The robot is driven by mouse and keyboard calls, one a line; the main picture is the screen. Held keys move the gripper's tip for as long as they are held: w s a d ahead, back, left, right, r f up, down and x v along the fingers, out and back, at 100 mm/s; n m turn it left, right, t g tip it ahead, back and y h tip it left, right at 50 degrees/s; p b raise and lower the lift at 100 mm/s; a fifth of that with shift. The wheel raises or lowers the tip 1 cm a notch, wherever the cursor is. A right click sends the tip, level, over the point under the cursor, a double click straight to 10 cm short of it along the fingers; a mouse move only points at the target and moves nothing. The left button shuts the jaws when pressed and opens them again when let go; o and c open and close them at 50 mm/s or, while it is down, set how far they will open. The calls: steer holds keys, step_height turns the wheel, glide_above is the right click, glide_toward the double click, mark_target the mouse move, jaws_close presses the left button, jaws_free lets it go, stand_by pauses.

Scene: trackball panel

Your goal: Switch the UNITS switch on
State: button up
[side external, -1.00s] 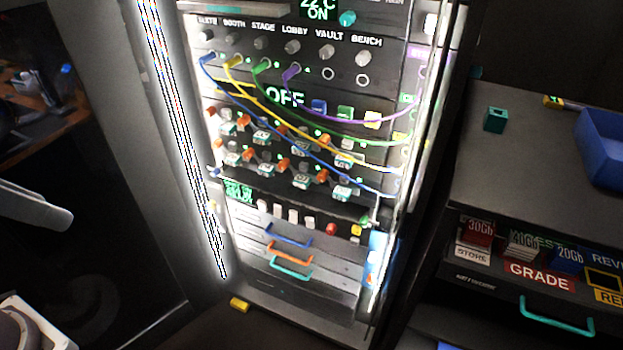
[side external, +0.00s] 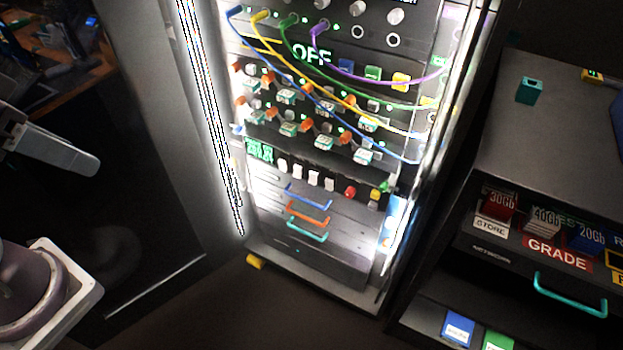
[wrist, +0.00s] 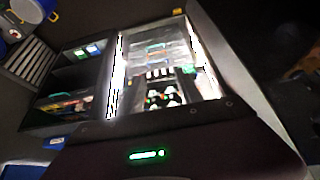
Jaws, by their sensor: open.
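The trackball panel is a tall lit rack (side external: 270,225) in the middle of the side view. It holds two rows of small toggles with orange, grey and teal-white parts (side external: 288,129). Below is a row of white buttons (side external: 313,178) with a red one (side external: 350,191). The name UNITS is not legible, so I cannot tell which switch it is. A green OFF readout (side external: 311,55) glows above the toggles. The wrist view shows the rack upside down and small (wrist: 160,75).
Blue, yellow, green and purple cables (side external: 440,74) hang across the rack's front above and over the toggles. Drawer handles (side external: 308,214) stick out below. A dark cabinet (side external: 540,130) with a teal block (side external: 530,91) stands at the right. Dark floor lies in front.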

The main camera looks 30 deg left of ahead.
steer(key=shift+w, duration=0.3)
steer(key=c, duration=0.4)
steer(key=w+n, duration=0.1)
steer(key=w, duration=0.3)
steer(key=w+d+f+n, duration=0.1)
steer(key=w, duration=0.2)
steer(key=w+d+n, duration=0.1)
steer(key=w, duration=0.3)
steer(key=shift+w+d+f+t+h, duration=0.15)
steer(key=shift+w+f+t+h, duration=0.05)
steer(key=shift+w+t+h, duration=0.1)
jaws_close()
steer(key=w+d+f+n+t, duration=0.1)
steer(key=w+d+f+n, duration=0.3)
steer(key=w+f, duration=0.6)
steer(key=w+d+f+n+t, duration=0.1)
steer(key=w+f+n, duration=0.5)
steer(key=w+f, duration=0.45)
step_height(320, 180, down, 14)
steer(key=s+n+t, duration=0.1)
steer(key=n, duration=0.4)
steer(key=shift+f, duration=0.15)
